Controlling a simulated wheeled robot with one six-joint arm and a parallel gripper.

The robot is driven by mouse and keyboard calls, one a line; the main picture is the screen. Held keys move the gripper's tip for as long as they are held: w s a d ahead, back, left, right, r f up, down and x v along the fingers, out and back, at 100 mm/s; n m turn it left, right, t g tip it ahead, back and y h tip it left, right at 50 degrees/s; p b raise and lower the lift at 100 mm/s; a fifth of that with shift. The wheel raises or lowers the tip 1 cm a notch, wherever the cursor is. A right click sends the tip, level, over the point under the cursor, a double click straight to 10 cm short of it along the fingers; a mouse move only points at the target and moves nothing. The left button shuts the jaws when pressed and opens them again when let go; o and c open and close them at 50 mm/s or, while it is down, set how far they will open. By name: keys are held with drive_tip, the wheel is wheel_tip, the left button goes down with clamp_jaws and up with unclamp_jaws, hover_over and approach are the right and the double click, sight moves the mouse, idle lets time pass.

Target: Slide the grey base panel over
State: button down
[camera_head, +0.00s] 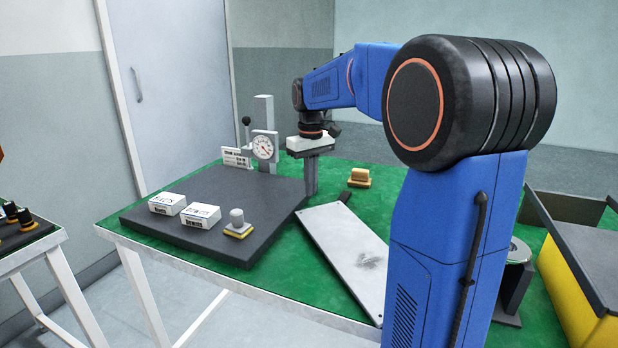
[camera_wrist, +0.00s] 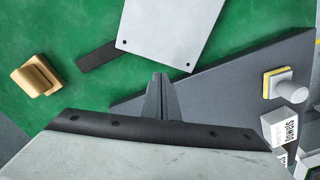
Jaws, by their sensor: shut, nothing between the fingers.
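The grey base panel (camera_head: 340,245) is a flat, light grey plate with small dark holes near its corners and a dark smudge. It lies at an angle on the green mat, right of a dark slab, and my arm hides its near right part. One end of it shows at the top of the wrist view (camera_wrist: 168,30). My gripper (camera_head: 311,192) points down, shut and empty, near the panel's far end and the slab's far right corner. In the wrist view my fingers (camera_wrist: 161,76) appear just off the panel's edge; I cannot tell if they touch it.
The dark slab (camera_head: 215,245) holds two white boxes and a knobbed part (camera_head: 238,222). A dial gauge stand (camera_head: 263,145) stands behind it. A tan block (camera_head: 359,178) and a small dark bar (camera_head: 344,196) lie beyond the panel. A yellow-sided bin (camera_head: 570,285) is at right.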

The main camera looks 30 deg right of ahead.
sight(318, 209)
drive_tip(key=shift+d+f, duration=0.1)
drive_tip(key=shift+f, duration=2.55)
drive_tip(key=shift+s+d, duration=0.15)
drive_tip(key=shift+s, duration=1.45)
drive_tip(key=shift+r, duration=0.1)
wheel_tip(318, 209, up, 10)
